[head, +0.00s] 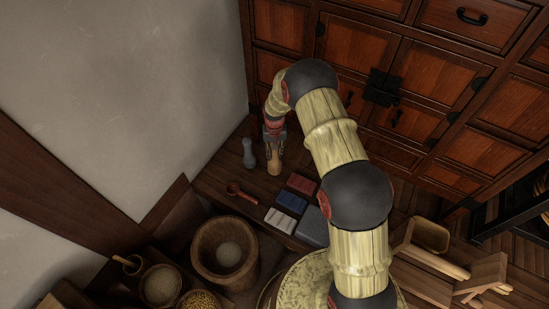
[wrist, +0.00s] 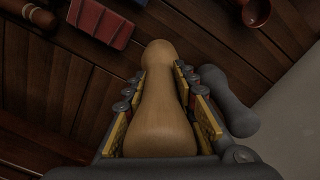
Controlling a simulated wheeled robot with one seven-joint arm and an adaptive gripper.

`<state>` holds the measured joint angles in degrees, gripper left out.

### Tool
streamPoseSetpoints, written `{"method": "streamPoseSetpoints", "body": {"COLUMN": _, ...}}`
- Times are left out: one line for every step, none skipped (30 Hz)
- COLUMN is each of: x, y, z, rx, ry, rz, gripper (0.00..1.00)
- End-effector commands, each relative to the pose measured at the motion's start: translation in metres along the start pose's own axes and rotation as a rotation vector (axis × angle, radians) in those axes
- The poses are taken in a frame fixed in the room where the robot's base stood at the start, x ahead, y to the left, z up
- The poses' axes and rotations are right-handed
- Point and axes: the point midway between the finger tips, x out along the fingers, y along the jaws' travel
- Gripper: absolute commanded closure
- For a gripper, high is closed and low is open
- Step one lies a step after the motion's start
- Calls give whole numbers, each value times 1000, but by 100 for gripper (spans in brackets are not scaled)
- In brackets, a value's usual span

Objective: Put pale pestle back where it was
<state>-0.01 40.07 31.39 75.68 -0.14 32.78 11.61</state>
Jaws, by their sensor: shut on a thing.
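The pale pestle (wrist: 158,110) is a smooth, light tan wooden piece with a rounded knob at one end. My gripper (wrist: 160,85) is shut on it, with yellow-lined finger pads on both sides. In the head view the pestle (head: 274,164) hangs below my gripper (head: 274,146), roughly upright, over the dark wooden bench by the wall. I cannot tell whether its lower end touches the bench. A grey pestle (head: 249,153) stands just left of it and also shows in the wrist view (wrist: 232,105).
A red spoon (head: 241,192), a red block (head: 301,184), a blue block (head: 291,202) and a white block (head: 280,220) lie on the bench (head: 216,180). A wooden mortar (head: 200,248) stands in front. A drawer cabinet (head: 440,75) is behind, a plaster wall (head: 130,80) at left.

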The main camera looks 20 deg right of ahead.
Motion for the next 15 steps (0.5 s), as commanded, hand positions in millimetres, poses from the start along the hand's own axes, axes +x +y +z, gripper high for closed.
{"method": "streamPoseSetpoints", "body": {"x": 5, "y": -1, "z": -4, "rx": 0, "ry": 2, "rz": 0, "gripper": 100}}
{"method": "streamPoseSetpoints", "body": {"x": 10, "y": -1, "z": -3, "rx": 0, "ry": 1, "rz": 0, "gripper": 100}}
{"method": "streamPoseSetpoints", "body": {"x": 16, "y": -1, "z": -2, "rx": 0, "ry": 1, "rz": 0, "gripper": 100}}
{"method": "streamPoseSetpoints", "body": {"x": 21, "y": -1, "z": -2, "rx": 0, "ry": 0, "rz": 0, "gripper": 100}}
{"method": "streamPoseSetpoints", "body": {"x": 25, "y": -1, "z": -2, "rx": 0, "ry": 0, "rz": 0, "gripper": 100}}
{"method": "streamPoseSetpoints", "body": {"x": 30, "y": -1, "z": -2, "rx": 0, "ry": 1, "rz": 0, "gripper": 100}}
{"method": "streamPoseSetpoints", "body": {"x": 32, "y": -1, "z": -2, "rx": 0, "ry": 1, "rz": 0, "gripper": 100}}
{"method": "streamPoseSetpoints", "body": {"x": 33, "y": -1, "z": -2, "rx": 0, "ry": 2, "rz": 0, "gripper": 100}}
{"method": "streamPoseSetpoints", "body": {"x": 34, "y": -1, "z": -3, "rx": 0, "ry": 3, "rz": -1, "gripper": 100}}
{"method": "streamPoseSetpoints", "body": {"x": 33, "y": -1, "z": -3, "rx": 0, "ry": 3, "rz": -1, "gripper": 100}}
{"method": "streamPoseSetpoints", "body": {"x": 32, "y": -1, "z": -3, "rx": 0, "ry": 3, "rz": -1, "gripper": 100}}
{"method": "streamPoseSetpoints", "body": {"x": 32, "y": -1, "z": -3, "rx": 0, "ry": 3, "rz": -1, "gripper": 100}}
{"method": "streamPoseSetpoints", "body": {"x": 32, "y": -1, "z": -3, "rx": 0, "ry": 3, "rz": -1, "gripper": 100}}
{"method": "streamPoseSetpoints", "body": {"x": 32, "y": -1, "z": -3, "rx": 0, "ry": 3, "rz": -1, "gripper": 100}}
{"method": "streamPoseSetpoints", "body": {"x": 32, "y": -1, "z": -3, "rx": 0, "ry": 3, "rz": -1, "gripper": 100}}
